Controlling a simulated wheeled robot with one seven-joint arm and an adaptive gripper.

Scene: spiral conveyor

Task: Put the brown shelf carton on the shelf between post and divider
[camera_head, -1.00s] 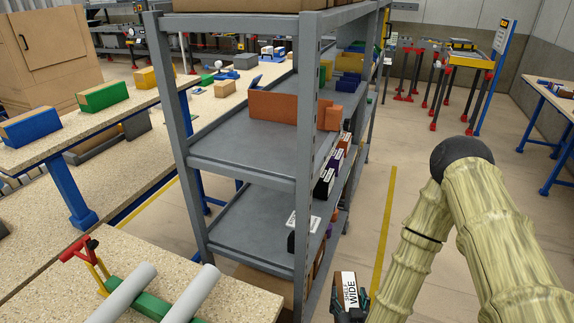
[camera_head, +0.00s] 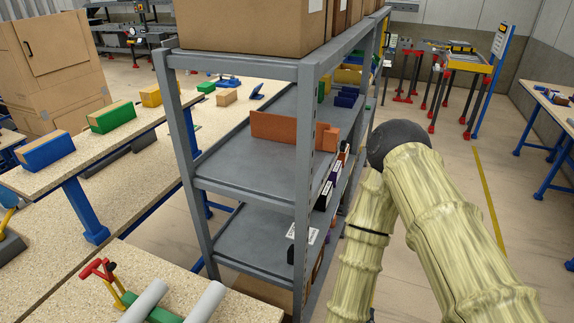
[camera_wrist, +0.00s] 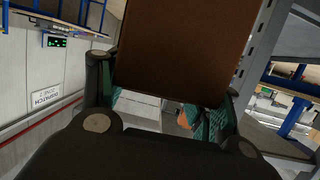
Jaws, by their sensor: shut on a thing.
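The brown carton (camera_wrist: 182,45) fills the upper middle of the wrist view. My gripper (camera_wrist: 165,98) is shut on it, with teal-padded fingers at its sides. In the head view the carton and gripper are out of sight; my arm shows at the right. The grey shelf rack (camera_head: 235,180) stands in the middle of the head view. Its near right post (camera_head: 303,190) is upright at the shelf corner. An orange upright panel (camera_head: 275,128), perhaps the divider, stands on the middle shelf behind that post. A grey perforated post (camera_wrist: 258,45) is right of the carton in the wrist view.
Several dark and white labelled boxes (camera_head: 325,190) line the rack's right side. Large cartons (camera_head: 250,30) stand on top. A workbench (camera_head: 140,165) is left of the rack. Open floor (camera_head: 450,150) lies to the right.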

